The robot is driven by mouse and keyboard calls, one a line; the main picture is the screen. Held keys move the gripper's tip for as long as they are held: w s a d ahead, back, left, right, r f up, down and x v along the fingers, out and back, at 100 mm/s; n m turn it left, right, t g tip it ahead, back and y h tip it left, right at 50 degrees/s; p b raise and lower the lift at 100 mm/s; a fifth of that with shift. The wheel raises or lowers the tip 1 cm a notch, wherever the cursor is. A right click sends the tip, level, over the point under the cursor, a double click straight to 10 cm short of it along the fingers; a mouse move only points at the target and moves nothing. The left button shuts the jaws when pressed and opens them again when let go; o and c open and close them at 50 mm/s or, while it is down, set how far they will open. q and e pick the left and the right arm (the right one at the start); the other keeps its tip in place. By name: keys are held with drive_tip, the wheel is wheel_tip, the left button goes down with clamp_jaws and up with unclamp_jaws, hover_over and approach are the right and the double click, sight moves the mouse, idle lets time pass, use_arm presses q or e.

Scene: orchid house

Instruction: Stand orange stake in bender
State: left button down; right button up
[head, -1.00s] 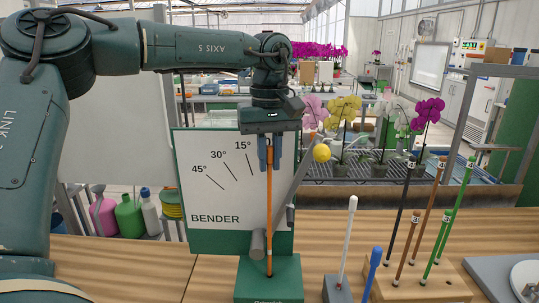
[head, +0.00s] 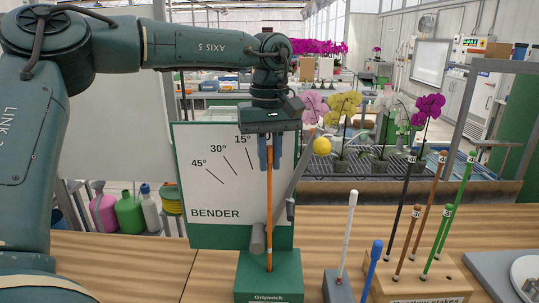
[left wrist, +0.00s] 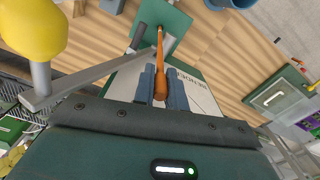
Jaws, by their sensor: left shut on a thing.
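The orange stake (head: 269,205) stands upright, with its lower end at the top of the bender's green base (head: 268,284). The bender's white board (head: 205,165), marked 15°, 30° and 45°, rises behind it. My left gripper (head: 269,152) points down and is shut on the stake near its top. In the left wrist view the stake (left wrist: 160,55) runs between the fingers (left wrist: 160,85) to the green base (left wrist: 165,20). The bender's grey lever with a yellow knob (head: 322,146) leans to the right of the stake. My right gripper is not in view.
A wooden block (head: 425,283) at right holds several brown, black and green stakes. A white-topped stick (head: 351,215) and a blue one (head: 375,262) stand between it and the bender. Orchids (head: 343,108) stand on a rack behind. The table left of the bender is clear.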

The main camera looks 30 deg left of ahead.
use_arm(q)
drive_tip(key=shift+f+b, duration=0.35)
drive_tip(key=shift+f, duration=0.65)
drive_tip(key=shift+f+b, duration=1.3)
drive_tip(key=shift+f, duration=0.35)
drive_tip(key=c, duration=1.3)
unclamp_jaws()
drive_tip(key=o, duration=0.5)
drive_tip(key=shift+o, duration=0.2)
